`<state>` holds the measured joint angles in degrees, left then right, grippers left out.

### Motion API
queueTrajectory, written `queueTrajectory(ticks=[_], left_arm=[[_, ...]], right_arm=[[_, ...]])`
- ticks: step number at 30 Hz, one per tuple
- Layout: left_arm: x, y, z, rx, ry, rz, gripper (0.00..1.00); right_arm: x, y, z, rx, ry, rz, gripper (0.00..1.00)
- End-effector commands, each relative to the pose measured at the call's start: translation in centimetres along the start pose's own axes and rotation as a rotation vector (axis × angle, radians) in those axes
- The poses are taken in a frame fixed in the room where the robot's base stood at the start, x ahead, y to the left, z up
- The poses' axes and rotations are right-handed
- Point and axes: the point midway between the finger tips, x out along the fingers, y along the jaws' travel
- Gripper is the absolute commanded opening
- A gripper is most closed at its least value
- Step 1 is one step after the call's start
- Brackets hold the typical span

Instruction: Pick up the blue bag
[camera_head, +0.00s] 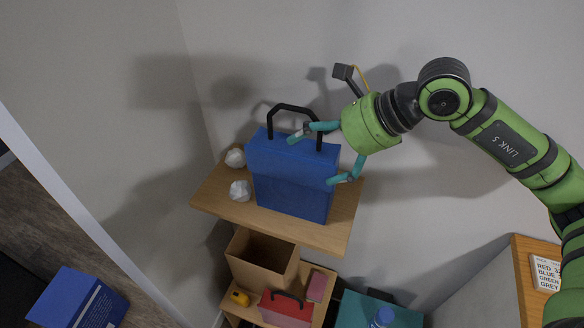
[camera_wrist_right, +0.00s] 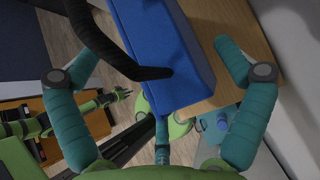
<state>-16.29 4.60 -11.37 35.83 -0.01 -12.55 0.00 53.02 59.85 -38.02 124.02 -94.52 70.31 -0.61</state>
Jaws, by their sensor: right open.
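The blue bag (camera_head: 290,188) stands upright on a wooden shelf (camera_head: 213,199), its black handle (camera_head: 294,107) arching up from its top. My right gripper (camera_head: 318,158) reaches in from the right in the head view and is open at the bag's upper right side. One finger is by the top near the handle, the other by the right side. In the right wrist view the bag (camera_wrist_right: 160,40) and its handle lie between the spread fingers of my right gripper (camera_wrist_right: 158,45). Contact is unclear. A small green arm with a gripper (camera_wrist_right: 120,95), apparently my left, shows there too.
Two crumpled white balls (camera_head: 239,190) sit left of the bag on the shelf. Below are a cardboard box (camera_head: 262,260), a red bag (camera_head: 286,308) and a yellow item (camera_head: 239,297). A teal box (camera_head: 365,310) stands lower right. A grey wall is close behind.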

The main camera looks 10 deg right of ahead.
Motion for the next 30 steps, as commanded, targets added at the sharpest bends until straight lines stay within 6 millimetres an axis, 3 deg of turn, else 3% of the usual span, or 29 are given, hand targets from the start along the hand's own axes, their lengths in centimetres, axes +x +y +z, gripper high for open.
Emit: queueTrajectory(ticks=[5, 10, 17, 20, 23, 24, 30], left_arm=[[-2.6, 0.2, 0.9, 0.001, -0.016, 0.003, 0.4], [-3.1, 0.5, 2.8, 0.001, -0.047, 0.007, 0.4], [-2.9, 0.3, 1.6, 0.002, -0.03, 0.004, 0.4], [-2.8, 0.2, 0.8, 0.002, -0.016, 0.003, 0.4], [-2.8, 0.2, 0.5, 0.002, -0.01, 0.003, 0.4], [-2.8, 0.2, 0.5, 0.002, -0.01, 0.003, 0.4], [-2.8, 0.2, 0.5, 0.003, -0.012, 0.003, 0.4]], right_arm=[[2.3, 0.0, 0.3, 0.003, 0.001, 0.006, 1.0], [4.3, 0.0, 0.2, 0.001, -0.002, 0.004, 1.0], [4.6, -0.1, 0.0, -0.001, -0.002, 0.002, 1.0], [4.5, -0.1, 0.0, -0.001, -0.002, 0.002, 0.68], [4.5, -0.1, 0.0, -0.001, -0.002, 0.002, 0.28], [4.5, -0.1, 0.0, -0.001, -0.002, 0.003, 0.23], [4.5, -0.1, 0.1, -0.001, -0.003, 0.002, 0.23]])
